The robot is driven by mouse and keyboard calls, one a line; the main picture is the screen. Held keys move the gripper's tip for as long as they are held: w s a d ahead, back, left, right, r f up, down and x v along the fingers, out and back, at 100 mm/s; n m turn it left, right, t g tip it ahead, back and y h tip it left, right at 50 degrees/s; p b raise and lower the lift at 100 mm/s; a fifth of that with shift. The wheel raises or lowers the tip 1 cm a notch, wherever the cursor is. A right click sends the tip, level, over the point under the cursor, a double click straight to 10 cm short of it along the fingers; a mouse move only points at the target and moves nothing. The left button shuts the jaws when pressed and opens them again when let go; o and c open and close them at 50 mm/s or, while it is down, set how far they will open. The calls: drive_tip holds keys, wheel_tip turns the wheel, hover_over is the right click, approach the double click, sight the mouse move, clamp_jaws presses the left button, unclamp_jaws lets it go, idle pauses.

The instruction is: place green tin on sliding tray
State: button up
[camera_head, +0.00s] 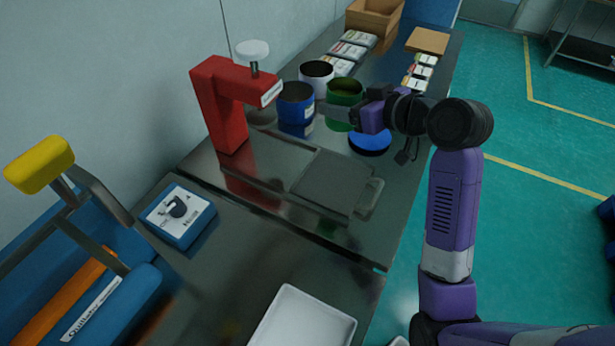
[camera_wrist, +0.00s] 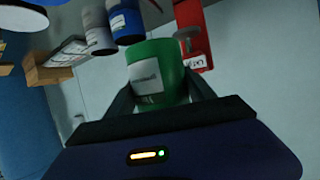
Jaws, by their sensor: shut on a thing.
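The green tin (camera_head: 344,88) is open at the top and stands upright near the back of the bench in the head view. In the wrist view the green tin (camera_wrist: 158,75), with a pale label, sits between the two fingers. My gripper (camera_head: 347,113) is shut on its side; it also shows in the wrist view (camera_wrist: 160,95). Whether the tin touches the bench is hard to tell. The sliding tray (camera_head: 335,181) is a flat dark plate in front of the red press (camera_head: 222,105), nearer the camera than the tin. Its top looks empty.
A blue tin (camera_head: 296,105) and a white tin (camera_head: 316,73) stand left of the green tin. A blue disc (camera_head: 370,144) lies below my gripper. A blue control box (camera_head: 180,216) and a white tray (camera_head: 303,318) are nearer. A wooden box (camera_head: 373,18) stands behind.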

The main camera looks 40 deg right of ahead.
drive_tip(key=shift+w+a+f, duration=0.1)
drive_tip(key=shift+w+f, duration=0.05)
drive_tip(key=shift+f, duration=4.85)
drive_tip(key=shift+w+a+f, duration=0.1)
drive_tip(key=shift+f, duration=4.85)
drive_tip(key=shift+f+b, duration=0.2)
drive_tip(key=shift+b, duration=0.15)
drive_tip(key=o, duration=1.7)
drive_tip(key=shift+r, duration=0.15)
